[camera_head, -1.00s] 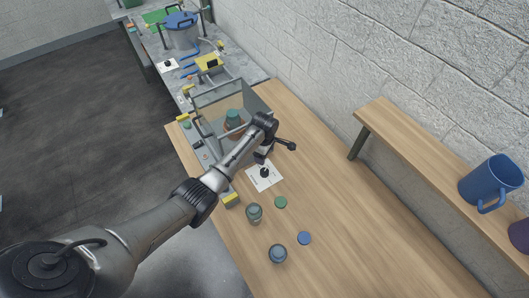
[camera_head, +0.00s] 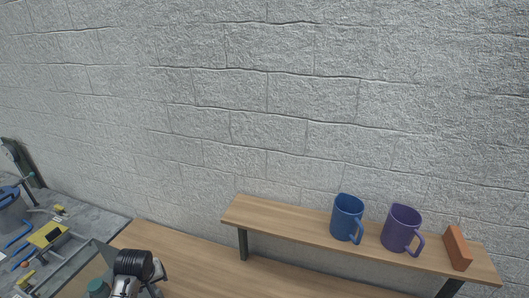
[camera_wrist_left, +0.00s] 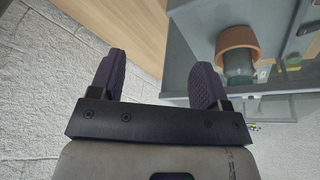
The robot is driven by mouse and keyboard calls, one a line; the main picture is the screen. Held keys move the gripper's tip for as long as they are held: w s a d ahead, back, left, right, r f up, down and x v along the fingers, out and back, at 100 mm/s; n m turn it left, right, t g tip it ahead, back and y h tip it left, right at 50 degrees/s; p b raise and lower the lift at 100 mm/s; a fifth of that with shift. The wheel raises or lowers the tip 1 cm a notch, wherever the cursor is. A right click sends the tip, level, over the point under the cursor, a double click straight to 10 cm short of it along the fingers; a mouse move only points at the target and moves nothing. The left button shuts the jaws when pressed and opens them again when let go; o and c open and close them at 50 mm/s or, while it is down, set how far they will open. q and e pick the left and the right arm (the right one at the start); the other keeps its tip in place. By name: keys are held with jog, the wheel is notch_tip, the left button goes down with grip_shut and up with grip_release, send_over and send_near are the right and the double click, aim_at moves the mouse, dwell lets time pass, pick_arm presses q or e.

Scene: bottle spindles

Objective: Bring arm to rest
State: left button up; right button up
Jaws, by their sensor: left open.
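My left arm (camera_head: 133,264) shows only at the bottom left edge of the head view, by the near table; most of it is cut off. In the left wrist view, my left gripper (camera_wrist_left: 157,62) has its two dark fingers wide apart with nothing between them. A dark green bottle (camera_wrist_left: 239,66) in a terracotta-coloured ring (camera_wrist_left: 237,38) stands to the right of the fingers, apart from them, at a clear-walled box. A teal bottle top (camera_head: 98,287) shows beside my arm in the head view. My right gripper is out of view.
A wooden shelf (camera_head: 285,217) runs along the block wall (camera_head: 260,100), with a blue mug (camera_head: 346,218), a purple mug (camera_head: 400,229) and an orange-brown block (camera_head: 458,248). A grey bench (camera_head: 95,219) with a blue pot (camera_head: 10,212) is at left. The wooden table (camera_head: 190,255) has bare room.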

pick_arm(q)
jog(key=d+r+m+t, duration=0.3)
jog(key=r+m, duration=0.2)
jog(key=r, duration=0.5)
jog(key=s+d+r+m+t+p, duration=0.3)
jog(key=s+d+r, duration=0.25)
jog(key=s, duration=0.35)
jog(key=s+d+f+g+p, duration=0.1)
jog(key=s+f+g+p, duration=0.1)
jog(key=s, duration=0.8)
jog(key=s+d+f+g+h+p, duration=0.1)
jog(key=s+f, duration=0.3)
jog(key=s, duration=0.7)
jog(key=s+d+f+g+p, duration=0.2)
jog(key=s+d+f+p, duration=0.1)
jog(key=s, duration=0.7)
jog(key=shift+s+d+f+g+p, duration=0.25)
jog(key=shift+f+g+p, duration=0.15)
jog(key=shift+f, duration=0.2)
